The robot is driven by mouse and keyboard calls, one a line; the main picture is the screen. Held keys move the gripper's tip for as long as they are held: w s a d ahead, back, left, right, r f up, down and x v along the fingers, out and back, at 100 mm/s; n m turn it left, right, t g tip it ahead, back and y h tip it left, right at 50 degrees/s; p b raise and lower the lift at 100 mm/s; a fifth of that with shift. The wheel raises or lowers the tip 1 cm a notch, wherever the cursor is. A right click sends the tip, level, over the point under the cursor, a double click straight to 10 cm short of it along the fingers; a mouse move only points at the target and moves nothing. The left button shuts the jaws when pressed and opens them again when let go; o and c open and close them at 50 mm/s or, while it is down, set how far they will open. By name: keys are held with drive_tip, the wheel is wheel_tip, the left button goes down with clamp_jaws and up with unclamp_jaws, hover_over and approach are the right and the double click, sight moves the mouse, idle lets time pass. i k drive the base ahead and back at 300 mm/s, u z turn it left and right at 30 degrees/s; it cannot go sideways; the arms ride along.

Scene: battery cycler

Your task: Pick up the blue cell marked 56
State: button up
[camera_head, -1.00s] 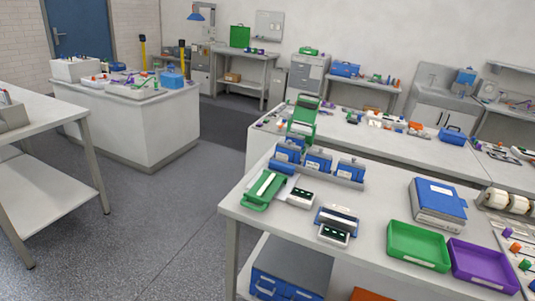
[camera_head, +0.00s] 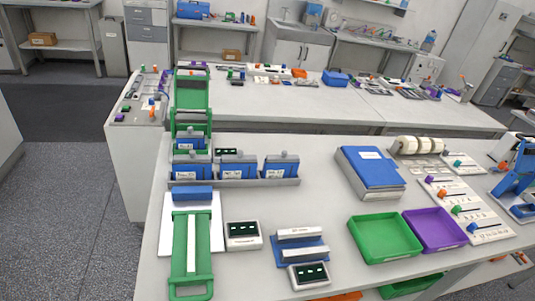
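A grey rack (camera_head: 235,182) stands on the near bench and holds three blue cells in a row: a left one (camera_head: 191,167), a middle one (camera_head: 239,165) and a right one (camera_head: 281,165). Each has a white label on its front and a grey knob on top. The labels are too small to read, so I cannot tell which cell is marked 56. Another blue block (camera_head: 190,141) shows behind the left cell, at the foot of a green hinged stand (camera_head: 191,97). My gripper is not in view.
A green clamp-like frame (camera_head: 191,252) with a blue block (camera_head: 192,194) lies in front of the rack. Nearby are small display units (camera_head: 243,236), a blue binder (camera_head: 369,170), a green tray (camera_head: 384,237) and a purple tray (camera_head: 434,229). Grey floor (camera_head: 62,215) is clear at left.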

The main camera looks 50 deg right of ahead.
sight(228, 171)
drive_tip(key=z, duration=0.65)
drive_tip(key=i, duration=1.15)
drive_tip(key=z, duration=0.75)
drive_tip(key=k, duration=0.85)
drive_tip(key=z, duration=0.15)
drive_tip(key=i, duration=0.9)
drive_tip(key=u, duration=0.1)
